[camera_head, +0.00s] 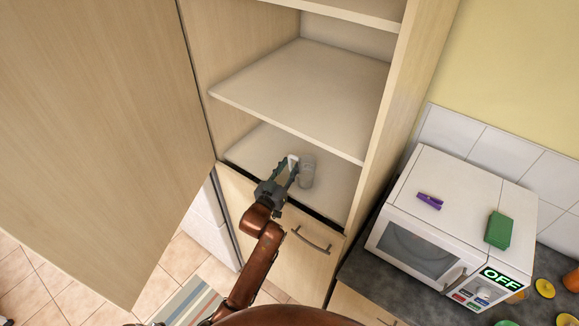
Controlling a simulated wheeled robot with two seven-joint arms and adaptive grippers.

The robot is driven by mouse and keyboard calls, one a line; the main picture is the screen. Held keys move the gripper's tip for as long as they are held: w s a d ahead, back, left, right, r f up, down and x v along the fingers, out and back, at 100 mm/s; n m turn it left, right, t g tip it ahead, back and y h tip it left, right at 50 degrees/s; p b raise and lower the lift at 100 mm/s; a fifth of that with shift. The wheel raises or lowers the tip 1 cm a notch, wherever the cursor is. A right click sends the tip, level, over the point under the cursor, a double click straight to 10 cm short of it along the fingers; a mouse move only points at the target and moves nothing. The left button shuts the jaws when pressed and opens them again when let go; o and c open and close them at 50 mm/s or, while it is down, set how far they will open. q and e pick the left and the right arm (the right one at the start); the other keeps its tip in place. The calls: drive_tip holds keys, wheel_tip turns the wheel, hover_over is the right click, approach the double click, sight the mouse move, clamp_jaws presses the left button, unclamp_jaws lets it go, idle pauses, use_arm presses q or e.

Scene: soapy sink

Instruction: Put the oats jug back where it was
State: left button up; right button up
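A small pale grey, see-through container (307,172), which looks like the oats jug, stands on the lowest visible cupboard shelf (334,197), near its front edge. A small whitish part shows just left of it, by the fingertips. My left gripper (286,171) reaches in from below over the shelf's front edge. Its dark fingers are right beside the container's left side. The fingers overlap the whitish part, so I cannot tell whether they are closed on it. My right gripper is not in view.
The tall cupboard's door (90,130) stands open at the left. A middle shelf (305,95) above is bare. A white microwave (455,225) on the dark counter at right carries a purple peg (430,201) and a green sponge (498,230). A drawer handle (311,241) sits below the shelf.

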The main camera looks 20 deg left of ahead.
use_arm(q)
drive_tip(key=shift+r, duration=0.25)
drive_tip(key=s, duration=0.3)
drive_tip(key=s+a+b, duration=0.1)
drive_tip(key=s, duration=0.6)
drive_tip(key=shift+s+a+f+b, duration=0.15)
drive_tip(key=shift+s+a+b, duration=0.05)
drive_tip(key=shift+a+b, duration=0.15)
drive_tip(key=shift+s+a, duration=0.1)
drive_tip(key=shift+s, duration=0.6)
